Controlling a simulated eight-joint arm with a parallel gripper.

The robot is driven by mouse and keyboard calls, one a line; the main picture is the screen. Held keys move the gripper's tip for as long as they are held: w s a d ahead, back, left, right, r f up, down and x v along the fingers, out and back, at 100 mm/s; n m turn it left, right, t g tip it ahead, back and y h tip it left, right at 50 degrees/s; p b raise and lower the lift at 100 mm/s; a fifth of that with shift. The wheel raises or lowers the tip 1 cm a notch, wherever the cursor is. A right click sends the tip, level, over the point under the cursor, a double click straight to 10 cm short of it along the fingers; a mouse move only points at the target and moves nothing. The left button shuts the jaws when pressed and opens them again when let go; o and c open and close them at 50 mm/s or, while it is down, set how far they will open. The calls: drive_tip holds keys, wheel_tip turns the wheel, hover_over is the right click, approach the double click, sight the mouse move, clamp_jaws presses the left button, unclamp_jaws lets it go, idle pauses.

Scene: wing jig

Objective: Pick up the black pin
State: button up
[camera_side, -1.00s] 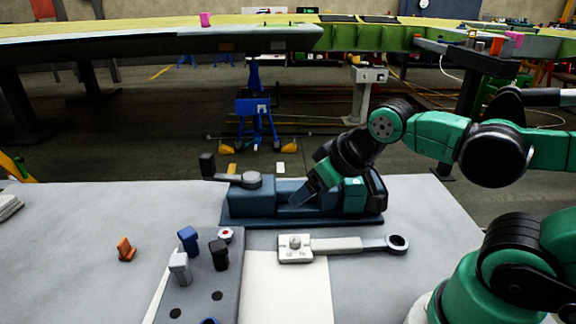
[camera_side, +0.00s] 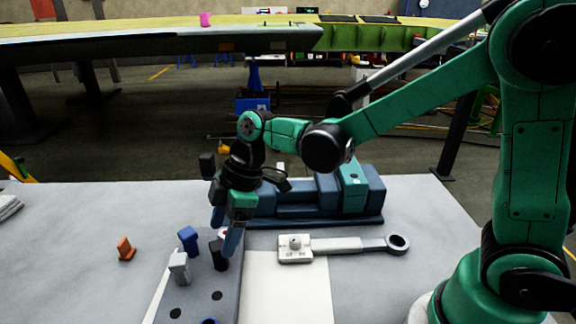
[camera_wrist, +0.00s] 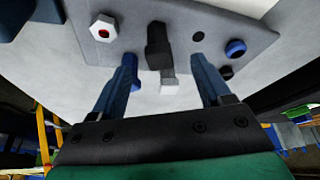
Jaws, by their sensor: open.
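The black pin (camera_side: 217,258) stands upright in the grey plate (camera_side: 222,280) in the side view, partly covered by a finger. My gripper (camera_side: 225,232) points down just above the pin, its blue fingers apart. In the wrist view the black pin (camera_wrist: 158,45) shows between and beyond the open fingertips of my gripper (camera_wrist: 163,62). Nothing is held. The side view does not settle whether a finger touches the pin.
A blue pin (camera_side: 188,240) and a grey pin (camera_side: 180,268) stand close to the left of the black pin. An orange piece (camera_side: 125,248) lies farther left. A white wrench-like tool (camera_side: 340,246) lies right. A blue vise (camera_side: 320,200) stands behind.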

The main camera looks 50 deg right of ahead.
sight(219, 244)
drive_tip(key=shift+x, duration=2.75)
clamp_jaws()
